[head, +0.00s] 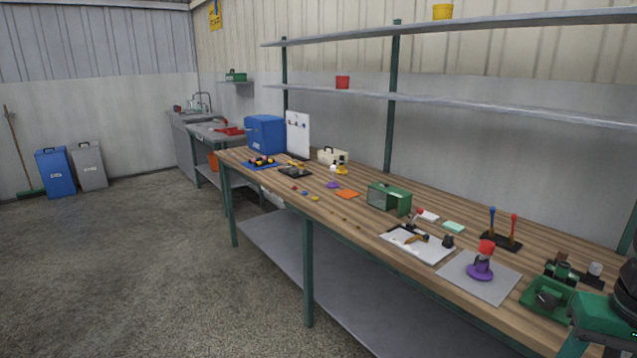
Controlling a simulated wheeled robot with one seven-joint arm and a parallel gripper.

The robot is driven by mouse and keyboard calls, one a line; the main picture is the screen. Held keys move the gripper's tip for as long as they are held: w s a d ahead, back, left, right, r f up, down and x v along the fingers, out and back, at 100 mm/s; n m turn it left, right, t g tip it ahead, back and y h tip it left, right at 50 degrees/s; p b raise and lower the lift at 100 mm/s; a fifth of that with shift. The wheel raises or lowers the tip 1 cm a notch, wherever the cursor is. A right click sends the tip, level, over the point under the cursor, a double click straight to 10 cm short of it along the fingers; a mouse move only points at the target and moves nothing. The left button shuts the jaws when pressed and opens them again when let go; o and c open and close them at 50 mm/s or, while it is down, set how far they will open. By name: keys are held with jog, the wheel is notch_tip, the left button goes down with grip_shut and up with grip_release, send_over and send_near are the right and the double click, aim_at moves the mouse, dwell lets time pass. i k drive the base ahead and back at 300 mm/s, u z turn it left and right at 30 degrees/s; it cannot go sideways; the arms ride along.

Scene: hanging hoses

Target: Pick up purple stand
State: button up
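A purple stand (480,271) with a round, wide base is upright on a grey mat (457,279) near the front edge of the workbench. A red-topped piece (487,247) sits on or in its upper part; I cannot tell how the two are joined. A second, small, flat purple thing (333,185) lies farther along the bench, too small to make out. My gripper's fingers are not in view. A dark and green shape at the lower right edge is cut off by the frame.
Left of the stand is a white board (418,246) with small tools. Behind it is a dark rack (501,241) with blue and red handles. A green tray (546,299) lies to its right. A green box (389,198) stands farther back. The floor (150,270) in front is clear.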

aim_at(480, 272)
jog(key=u, duration=0.55)
jog(key=k, duration=1.3)
jog(key=u, duration=0.15)
jog(key=i, duration=0.8)
jog(key=z, duration=0.2)
